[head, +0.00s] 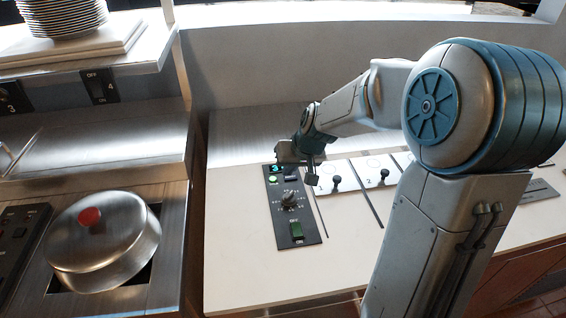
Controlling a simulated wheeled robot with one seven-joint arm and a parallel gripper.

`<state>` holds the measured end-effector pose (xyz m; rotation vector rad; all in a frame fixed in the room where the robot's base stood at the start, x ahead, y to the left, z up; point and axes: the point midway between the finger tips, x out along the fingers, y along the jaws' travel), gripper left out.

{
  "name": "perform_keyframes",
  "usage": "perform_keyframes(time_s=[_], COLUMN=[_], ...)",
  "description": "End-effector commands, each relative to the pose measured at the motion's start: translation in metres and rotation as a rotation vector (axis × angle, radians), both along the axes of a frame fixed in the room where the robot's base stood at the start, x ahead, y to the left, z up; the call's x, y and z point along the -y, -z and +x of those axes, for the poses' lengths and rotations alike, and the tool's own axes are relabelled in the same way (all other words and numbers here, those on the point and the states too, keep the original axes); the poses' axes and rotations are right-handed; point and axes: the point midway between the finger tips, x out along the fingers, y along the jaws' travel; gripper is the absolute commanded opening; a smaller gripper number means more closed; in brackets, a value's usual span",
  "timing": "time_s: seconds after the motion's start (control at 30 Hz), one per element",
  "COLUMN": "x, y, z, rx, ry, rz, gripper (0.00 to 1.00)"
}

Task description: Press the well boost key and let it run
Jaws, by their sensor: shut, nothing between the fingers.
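A black control panel (284,243) lies on the pale counter. It has a small lit green display (275,169) at its top, a green-lit key (273,180), a dark key (291,178), a round knob (289,200) and a green rocker switch (296,230). The labels are too small to read, so I cannot tell which key is the well boost. My gripper (311,180) is shut and empty, pointing down by the panel's upper right edge. I cannot tell if it touches anything. My wrist is close to the panel's top edge.
Two white plates with black joystick-like knobs (336,183) (382,176) sit right of the panel. A steel lid (105,245) with a red knob covers a well at left. A plate stack (62,15) stands on the upper shelf. The counter in front is clear.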

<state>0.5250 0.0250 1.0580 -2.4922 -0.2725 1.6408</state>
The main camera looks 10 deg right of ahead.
Motion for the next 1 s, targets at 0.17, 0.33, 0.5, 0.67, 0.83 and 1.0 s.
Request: perform_keyframes(time_s=[0.17,0.33,0.5,0.67,0.83,1.0], x=[0.011,0.023,0.032,0.032,0.032,0.032], y=[0.015,0.013,0.009,0.007,0.008,0.011], z=[0.049,0.08,0.094,0.096,0.096,0.095], rx=[0.073,0.146,0.183,0.189,0.188,0.187], ry=[0.054,0.106,0.135,0.137,0.138,0.137], rz=[0.157,0.265,0.313,0.32,0.319,0.319], gripper=[0.0,0.0,0.0,0.0,0.0,0.0])
